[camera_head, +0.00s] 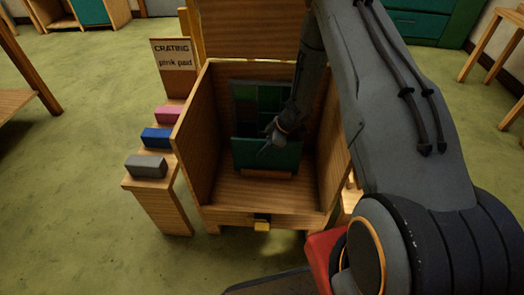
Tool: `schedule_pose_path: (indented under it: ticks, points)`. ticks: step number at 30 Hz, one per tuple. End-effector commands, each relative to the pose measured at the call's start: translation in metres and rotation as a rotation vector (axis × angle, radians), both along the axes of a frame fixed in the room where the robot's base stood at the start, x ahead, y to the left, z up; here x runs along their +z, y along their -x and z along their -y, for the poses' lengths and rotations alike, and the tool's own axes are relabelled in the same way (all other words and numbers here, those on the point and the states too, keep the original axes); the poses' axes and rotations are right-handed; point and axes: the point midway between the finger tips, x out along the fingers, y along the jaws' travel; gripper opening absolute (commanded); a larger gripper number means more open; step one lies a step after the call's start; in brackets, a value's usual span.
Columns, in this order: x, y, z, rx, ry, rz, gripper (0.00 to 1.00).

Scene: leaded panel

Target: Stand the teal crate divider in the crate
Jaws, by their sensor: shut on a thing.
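The wooden crate (188,150) stands in the middle of the view, open toward me. The teal crate divider (255,156) is inside it, upright and facing me. My gripper (270,140) is shut on the divider near its top edge, right of its middle. The fingertips are small and partly dark. A leaded panel (270,97) with dark and green panes stands behind the divider, partly hidden by my arm. I cannot tell whether the divider's lower edge touches the crate.
A sign (172,55) reads "CRATING pink pad". Pink (168,115), blue (157,138) and grey (147,167) pads lie on a narrow stepped stand left of the crate. The crate floor in front of the divider is clear.

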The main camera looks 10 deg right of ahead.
Motion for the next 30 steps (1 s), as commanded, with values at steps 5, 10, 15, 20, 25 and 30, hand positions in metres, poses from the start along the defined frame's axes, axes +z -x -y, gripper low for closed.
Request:
schedule_pose_path:
  ticks: [5, 10, 15, 20, 25, 30]
  points:
    - [-0.002, 0.0, 0.0, 0.0, 0.0, 0.0, 0.0]
    - [-0.005, -0.001, 0.0, 0.0, -0.001, 0.001, 0.0]
    - [-0.008, -0.001, 0.0, 0.001, 0.0, 0.0, 0.0]
    - [-0.009, -0.001, 0.0, 0.001, 0.0, 0.0, 0.17]
    - [-0.009, 0.0, 0.0, 0.001, 0.0, 0.0, 0.34]
    - [-0.01, 0.0, 0.0, 0.0, 0.0, -0.001, 0.34]
